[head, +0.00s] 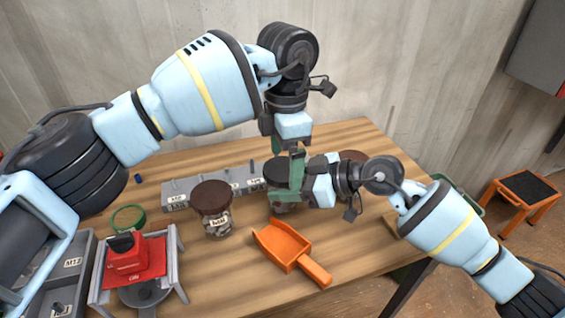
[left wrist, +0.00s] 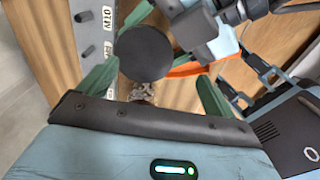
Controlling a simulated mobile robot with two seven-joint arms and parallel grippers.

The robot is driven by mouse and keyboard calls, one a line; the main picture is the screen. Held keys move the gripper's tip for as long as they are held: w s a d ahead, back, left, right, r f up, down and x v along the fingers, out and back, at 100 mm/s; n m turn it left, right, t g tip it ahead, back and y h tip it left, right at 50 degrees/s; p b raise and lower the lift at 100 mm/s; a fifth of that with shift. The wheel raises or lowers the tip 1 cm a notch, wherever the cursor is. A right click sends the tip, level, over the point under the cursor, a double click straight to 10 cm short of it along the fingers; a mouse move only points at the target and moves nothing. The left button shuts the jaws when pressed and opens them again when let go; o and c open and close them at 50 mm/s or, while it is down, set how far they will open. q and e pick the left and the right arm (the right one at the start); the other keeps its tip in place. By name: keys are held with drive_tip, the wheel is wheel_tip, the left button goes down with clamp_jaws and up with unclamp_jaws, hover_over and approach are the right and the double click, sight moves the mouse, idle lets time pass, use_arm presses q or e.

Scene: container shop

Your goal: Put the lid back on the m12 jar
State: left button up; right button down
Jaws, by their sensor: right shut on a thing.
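A jar with a dark round lid (head: 277,171) stands on the table, partly behind my right gripper (head: 291,178). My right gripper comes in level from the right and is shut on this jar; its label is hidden. My left gripper (head: 287,147) points down just above it. In the left wrist view its green fingers stand apart on both sides of the dark lid (left wrist: 145,55), with a gap on the right. Metal pieces (left wrist: 141,92) show just below the lid's edge. I cannot tell whether the lid is fully seated.
A brown-lidded jar (head: 213,204) of metal parts stands to the left. An orange scoop (head: 284,243) lies in front. A grey labelled rack (head: 177,194) runs behind. A red device (head: 128,262) and grey bins (head: 73,250) are at front left. Another brown lid (head: 352,155) is behind my right arm.

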use_arm(q)
drive_tip(key=shift+w+a, duration=0.1)
drive_tip(key=shift+w, duration=0.05)
use_arm(e)
drive_tip(key=shift+s+a+r, duration=0.1)
drive_tip(key=shift+r, duration=0.05)
